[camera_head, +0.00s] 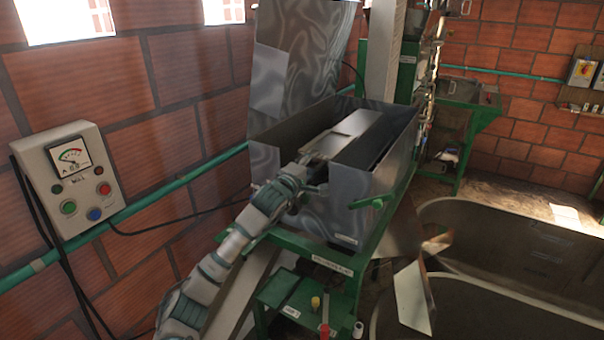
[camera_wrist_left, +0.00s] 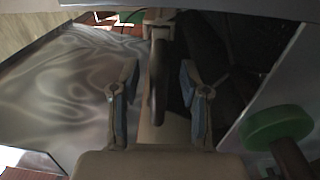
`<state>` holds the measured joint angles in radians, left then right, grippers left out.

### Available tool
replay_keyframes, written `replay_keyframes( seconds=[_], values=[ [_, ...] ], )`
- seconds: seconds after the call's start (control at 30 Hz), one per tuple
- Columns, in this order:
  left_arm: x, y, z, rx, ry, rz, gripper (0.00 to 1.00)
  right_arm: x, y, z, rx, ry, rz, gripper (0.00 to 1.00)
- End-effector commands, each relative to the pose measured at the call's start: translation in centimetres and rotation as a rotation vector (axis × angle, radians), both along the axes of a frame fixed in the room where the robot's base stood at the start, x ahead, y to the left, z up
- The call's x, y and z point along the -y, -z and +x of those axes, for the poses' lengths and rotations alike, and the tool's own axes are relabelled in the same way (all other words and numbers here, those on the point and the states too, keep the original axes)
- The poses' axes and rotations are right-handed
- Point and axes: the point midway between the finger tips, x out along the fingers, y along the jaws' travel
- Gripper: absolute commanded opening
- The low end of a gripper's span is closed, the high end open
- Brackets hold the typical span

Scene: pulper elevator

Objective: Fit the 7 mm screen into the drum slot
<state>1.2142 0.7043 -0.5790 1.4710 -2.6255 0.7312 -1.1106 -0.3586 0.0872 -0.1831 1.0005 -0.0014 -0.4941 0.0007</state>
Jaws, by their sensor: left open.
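A metal pulper housing (camera_head: 358,205) stands open in the head view, with its lid (camera_head: 300,65) raised at the back left. A flat grey panel (camera_head: 352,130) lies lengthwise in the housing. I cannot tell whether it is the 7 mm screen, and the drum slot is not clearly visible. My left gripper (camera_head: 310,162) reaches over the housing's near left edge, by the panel's near end. In the left wrist view my left gripper (camera_wrist_left: 155,95) is open, its blue-padded fingers on either side of a dark, curved upright bar (camera_wrist_left: 158,75), apart from it. My right gripper is not in view.
A control box (camera_head: 75,178) with a dial hangs on the brick wall at the left. A green step shelf (camera_head: 300,300) with small items stands below the housing. A large basin (camera_head: 520,235) is at the right. A green knob (camera_wrist_left: 270,128) is beside the left gripper.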

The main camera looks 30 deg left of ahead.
Motion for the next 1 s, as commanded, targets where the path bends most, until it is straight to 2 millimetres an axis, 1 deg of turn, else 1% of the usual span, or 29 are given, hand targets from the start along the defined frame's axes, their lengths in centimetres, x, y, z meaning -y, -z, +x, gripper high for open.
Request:
replay_keyframes(
  seconds=[0.03, 0.2, 0.3, 0.4, 0.53, 1.0],
  values=[
    [-0.2, 0.1, -1.2, 0.001, -0.001, 0.004, 0.45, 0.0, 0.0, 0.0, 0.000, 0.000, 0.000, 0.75],
    [-0.4, 0.2, -4.6, 0.001, -0.001, 0.004, 0.45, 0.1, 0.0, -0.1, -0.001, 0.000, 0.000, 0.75],
    [-0.6, 0.2, -6.2, 0.000, -0.001, 0.003, 0.45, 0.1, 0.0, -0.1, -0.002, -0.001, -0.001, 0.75],
    [-0.6, 0.2, -7.2, 0.000, -0.001, 0.002, 0.45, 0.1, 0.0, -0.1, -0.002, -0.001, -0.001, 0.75],
    [-0.6, 0.3, -7.7, -0.001, -0.001, 0.001, 0.45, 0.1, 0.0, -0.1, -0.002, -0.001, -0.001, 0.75],
    [-0.6, 0.2, -7.7, 0.000, -0.001, 0.001, 0.45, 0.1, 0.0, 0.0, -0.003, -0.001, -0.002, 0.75]
  ],
)
